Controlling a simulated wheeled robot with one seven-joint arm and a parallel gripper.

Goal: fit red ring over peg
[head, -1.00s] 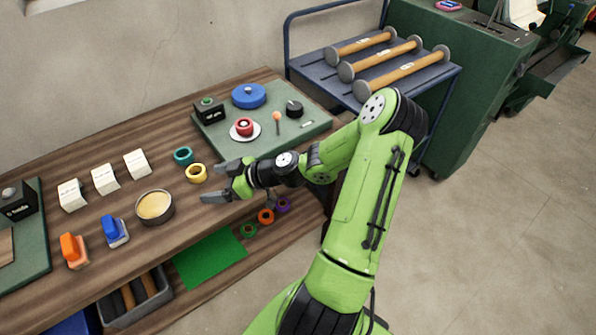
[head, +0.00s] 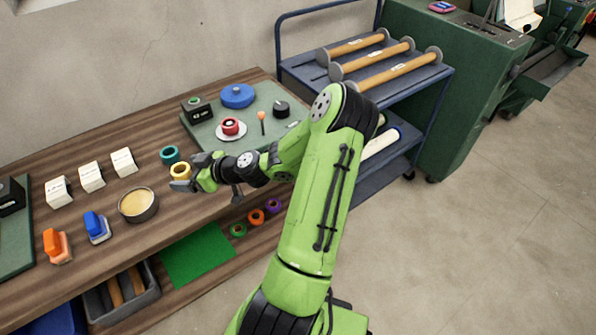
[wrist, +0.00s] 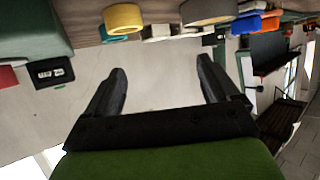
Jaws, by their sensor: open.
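A red ring-like piece (head: 231,127) sits on a white round base on the green board at the back of the bench. A thin upright stick with an orange tip (head: 262,117) stands just right of it; I cannot tell whether this is the peg. My gripper (head: 190,172) is left of and nearer than the red piece, beside the yellow ring (head: 180,170) in the picture. In the wrist view my gripper (wrist: 162,70) is open, with nothing between its fingers. A red patch (wrist: 8,77) shows at the left edge there, too cut off to identify.
A teal ring (head: 170,154) lies behind the yellow ring. A round tin (head: 138,205), white cards and orange and blue stamps stand to the left. A blue disc (head: 237,95), black box and black knob share the green board (head: 205,140). A blue cart (head: 300,62) stands right of the bench.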

